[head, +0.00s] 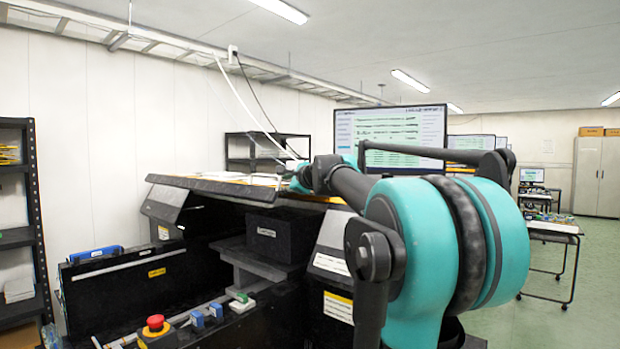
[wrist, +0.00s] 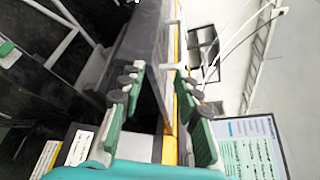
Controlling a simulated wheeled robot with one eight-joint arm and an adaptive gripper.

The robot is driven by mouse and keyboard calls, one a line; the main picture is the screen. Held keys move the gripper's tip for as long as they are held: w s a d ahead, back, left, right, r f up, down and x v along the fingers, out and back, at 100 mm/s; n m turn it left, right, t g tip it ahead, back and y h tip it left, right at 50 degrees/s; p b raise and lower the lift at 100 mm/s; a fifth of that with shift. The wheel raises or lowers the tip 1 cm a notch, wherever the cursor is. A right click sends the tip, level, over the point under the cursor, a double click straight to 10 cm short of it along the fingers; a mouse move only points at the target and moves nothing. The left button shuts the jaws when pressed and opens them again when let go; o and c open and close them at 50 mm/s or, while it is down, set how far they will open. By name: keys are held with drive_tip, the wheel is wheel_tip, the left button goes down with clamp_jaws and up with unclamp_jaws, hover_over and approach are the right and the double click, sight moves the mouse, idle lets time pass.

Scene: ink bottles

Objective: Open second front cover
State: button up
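The black printing machine (head: 275,235) fills the middle of the head view, with sloped front cover panels on its left (head: 165,205) and right (head: 335,235). Which one is the second front cover is not marked clearly. My gripper (head: 300,178) is at the machine's top edge, mostly hidden behind my arm in the head view. In the wrist view my gripper (wrist: 163,82) has its green-and-grey fingers apart. A dark panel (wrist: 150,50) with an orange strip along its edge runs between the fingers. I cannot tell whether either finger touches it.
A red emergency button (head: 155,322) and small blue and green parts sit on the machine's lower front. A monitor (head: 390,135) stands behind my arm. A dark shelf (head: 20,235) is at the left. Open floor (head: 570,305) lies to the right, beyond a wheeled table.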

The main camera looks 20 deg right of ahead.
drive_tip(key=v, duration=1.6)
idle(1.1)
drive_tip(key=shift+s+d+f, duration=0.1)
drive_tip(key=s+a+f+n+g, duration=0.2)
drive_tip(key=f+n, duration=0.2)
drive_tip(key=f, duration=0.6)
drive_tip(key=s+a+f+n+g, duration=0.2)
drive_tip(key=a+f+n, duration=0.15)
drive_tip(key=f, duration=0.75)
drive_tip(key=s+a+f+n+g, duration=0.15)
drive_tip(key=f+n, duration=0.25)
drive_tip(key=f, duration=0.6)
drive_tip(key=s+d+f+n+g+h, duration=0.1)
drive_tip(key=s+f+n, duration=0.3)
drive_tip(key=s+f, duration=0.5)
drive_tip(key=s+d+f+n+g+h, duration=0.1)
drive_tip(key=s+f+n+g+h, duration=0.2)
drive_tip(key=s+f, duration=0.6)
wheel_tip(320, 180, down, 7)
drive_tip(key=shift+d+r+n+g, duration=0.1)
drive_tip(key=shift+d+n+g, duration=0.45)
drive_tip(key=shift+n, duration=0.6)
